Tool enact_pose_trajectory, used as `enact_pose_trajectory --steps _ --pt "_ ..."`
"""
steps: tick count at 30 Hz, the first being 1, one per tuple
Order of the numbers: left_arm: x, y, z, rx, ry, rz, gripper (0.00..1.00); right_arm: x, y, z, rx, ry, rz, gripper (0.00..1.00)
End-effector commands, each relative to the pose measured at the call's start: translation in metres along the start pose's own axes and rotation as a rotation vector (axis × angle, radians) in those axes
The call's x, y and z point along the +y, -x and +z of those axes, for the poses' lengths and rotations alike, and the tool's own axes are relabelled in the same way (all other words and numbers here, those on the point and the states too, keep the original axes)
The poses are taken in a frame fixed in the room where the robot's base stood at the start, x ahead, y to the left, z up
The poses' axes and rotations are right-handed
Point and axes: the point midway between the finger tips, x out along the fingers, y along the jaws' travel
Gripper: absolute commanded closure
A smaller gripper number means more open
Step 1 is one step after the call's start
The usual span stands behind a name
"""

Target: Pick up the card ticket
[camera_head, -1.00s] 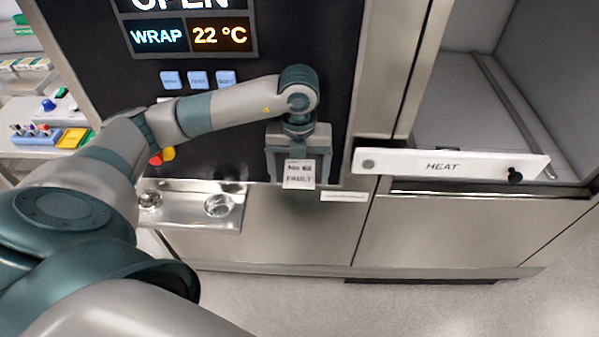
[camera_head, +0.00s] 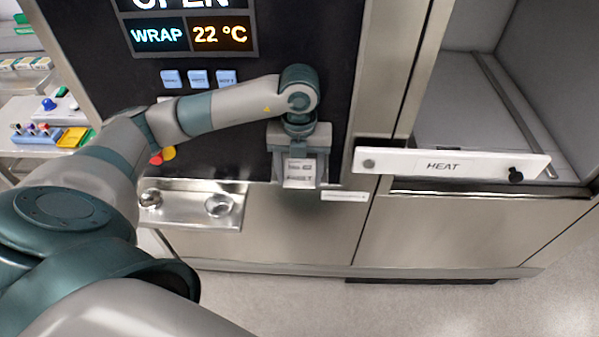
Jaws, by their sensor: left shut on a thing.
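The card ticket (camera_head: 299,172) is a small white card with dark print, in front of the machine's dark panel at the lower middle. My left gripper (camera_head: 298,165) points down at it and is shut on it, with the card between the fingers. Whether the card still touches a holder behind it is hidden. My right gripper is not in view.
A steel shelf (camera_head: 185,207) with two round cups juts out left of the gripper. A white HEAT bar (camera_head: 450,162) with a black knob crosses the open chamber at right. Blue buttons (camera_head: 198,79) and a display (camera_head: 190,35) sit above. The floor in front is clear.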

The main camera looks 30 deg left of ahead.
Motion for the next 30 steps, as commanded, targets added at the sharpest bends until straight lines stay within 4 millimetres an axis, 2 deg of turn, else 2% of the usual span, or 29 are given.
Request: enact_pose_trajectory --steps 5,12,24,30 --pt "-0.001 0.008 0.001 -0.003 0.001 -0.002 0.61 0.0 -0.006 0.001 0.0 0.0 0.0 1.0" --pt "-0.001 0.038 0.001 -0.006 0.0 -0.004 0.61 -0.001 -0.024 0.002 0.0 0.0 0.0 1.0" --pt "0.023 0.087 -0.074 -0.006 -0.005 -0.003 0.61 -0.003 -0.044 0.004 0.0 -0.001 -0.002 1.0" --pt "0.03 0.103 -0.099 -0.004 -0.002 -0.002 0.61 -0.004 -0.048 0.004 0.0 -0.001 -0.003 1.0"
